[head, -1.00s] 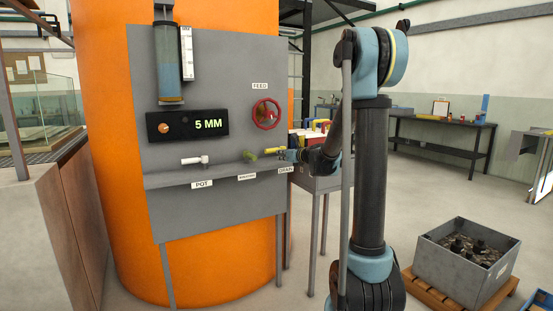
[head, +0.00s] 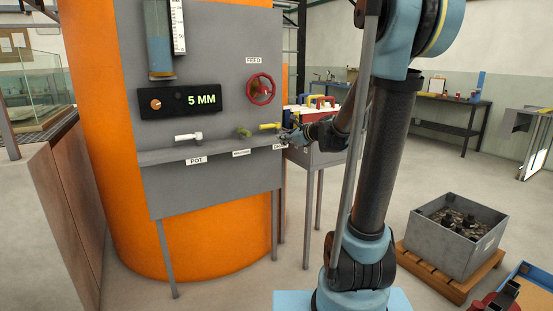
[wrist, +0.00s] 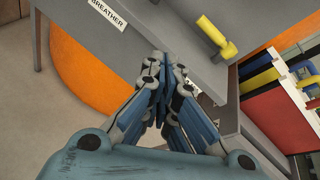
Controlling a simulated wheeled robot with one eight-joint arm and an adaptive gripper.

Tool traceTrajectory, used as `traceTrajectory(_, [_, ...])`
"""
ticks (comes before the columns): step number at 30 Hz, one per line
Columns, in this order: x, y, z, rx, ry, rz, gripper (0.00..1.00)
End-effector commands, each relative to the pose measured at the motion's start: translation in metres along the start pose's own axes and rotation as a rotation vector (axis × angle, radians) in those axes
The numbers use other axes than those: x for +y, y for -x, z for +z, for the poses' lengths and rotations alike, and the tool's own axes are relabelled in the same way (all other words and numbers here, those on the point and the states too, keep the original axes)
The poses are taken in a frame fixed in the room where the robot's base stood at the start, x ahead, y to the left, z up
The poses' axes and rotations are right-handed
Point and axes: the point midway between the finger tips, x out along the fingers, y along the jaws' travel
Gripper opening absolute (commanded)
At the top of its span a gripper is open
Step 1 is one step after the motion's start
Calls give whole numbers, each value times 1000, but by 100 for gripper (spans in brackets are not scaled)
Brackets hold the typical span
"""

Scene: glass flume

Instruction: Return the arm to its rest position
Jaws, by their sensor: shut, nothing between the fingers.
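My gripper (head: 286,138) is at the right edge of the grey panel (head: 215,65), just below and right of the yellow drain handle (head: 269,126). In the wrist view my gripper (wrist: 160,62) is shut and empty, with its fingertips together near the panel's shelf edge. The yellow handle (wrist: 216,37) shows ahead and to the right, apart from the fingers. My arm reaches from its base at the lower right up to a high elbow, then down to the panel. The DRAIN label is partly hidden by my gripper.
The panel is fixed on an orange tank (head: 105,120) and carries a red FEED wheel (head: 261,88), a white POT handle (head: 188,137) and a green breather handle (head: 243,132). A stand with coloured items (head: 320,102) is behind my forearm. A grey crate (head: 455,232) sits on a pallet at right.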

Motion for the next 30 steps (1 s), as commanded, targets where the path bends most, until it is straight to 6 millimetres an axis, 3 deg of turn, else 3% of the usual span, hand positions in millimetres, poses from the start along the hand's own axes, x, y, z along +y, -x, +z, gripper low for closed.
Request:
traceTrajectory(14, [111, 103, -67, 229, 856, 328, 0])
traceTrajectory(30, [208, 241, -184, 326, 1649, 930, 0])
